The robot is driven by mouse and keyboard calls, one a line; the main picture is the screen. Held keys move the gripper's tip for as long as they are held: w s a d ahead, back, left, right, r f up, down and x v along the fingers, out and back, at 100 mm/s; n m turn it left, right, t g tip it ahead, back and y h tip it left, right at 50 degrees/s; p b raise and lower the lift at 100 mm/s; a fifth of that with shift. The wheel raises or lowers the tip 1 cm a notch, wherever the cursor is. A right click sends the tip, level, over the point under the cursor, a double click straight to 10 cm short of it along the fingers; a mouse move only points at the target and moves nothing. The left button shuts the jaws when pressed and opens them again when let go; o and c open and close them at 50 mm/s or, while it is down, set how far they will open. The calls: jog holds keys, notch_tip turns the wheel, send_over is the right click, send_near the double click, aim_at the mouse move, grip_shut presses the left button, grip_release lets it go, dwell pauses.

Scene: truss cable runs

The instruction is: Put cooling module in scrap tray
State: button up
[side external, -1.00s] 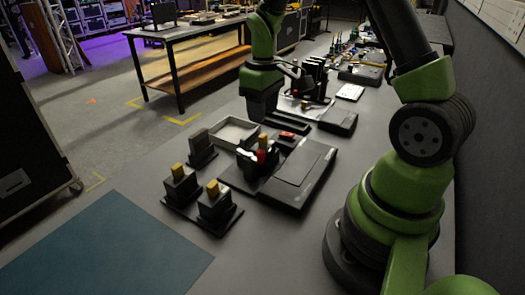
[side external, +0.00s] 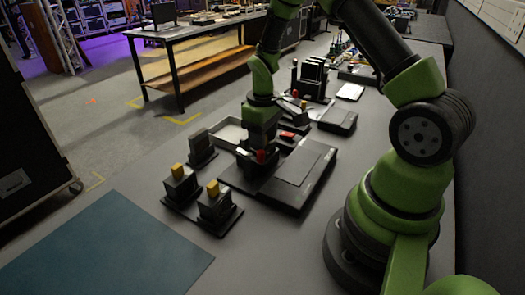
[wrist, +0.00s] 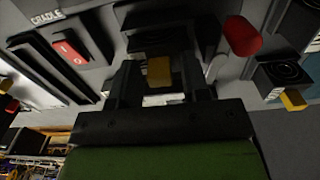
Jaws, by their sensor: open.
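My gripper (side external: 262,146) is pointed down over the black cradle unit (side external: 238,178) in the side view and hides much of it. In the wrist view my open gripper (wrist: 161,82) has a yellow tab (wrist: 159,71) between its fingers; this appears to be the top of a dark module seated in the cradle. I cannot tell whether the fingers touch it. Two other dark modules with yellow tabs (side external: 180,184) (side external: 214,203) stand on a black base at the left. A pale, shallow open tray (side external: 215,141), which looks like the scrap tray, lies just behind the cradle.
A red knob (wrist: 242,35) stands close beside my gripper in the wrist view. A red rocker switch (wrist: 68,52) is on the other side. A dark upright block (side external: 198,148) stands left of the tray. A blue mat (side external: 105,250) is bare at the front left.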

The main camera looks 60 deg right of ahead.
grip_shut()
jog(key=shift+r, duration=4.55)
jog(key=s+a+r, duration=0.2)
jog(key=a, duration=0.8)
jog(key=w+r+m, duration=0.3)
jog(key=w+r, duration=0.1)
jog(key=r, duration=0.5)
jog(key=w+d+f+n, duration=0.2)
jog(key=w+d+f, duration=0.3)
jog(key=d, duration=0.4)
jog(key=w+d+f+n, duration=0.1)
jog(key=w+d+f, duration=0.4)
jog(key=d, duration=0.4)
jog(key=f, duration=0.9)
jog(key=shift+a+f, duration=0.25)
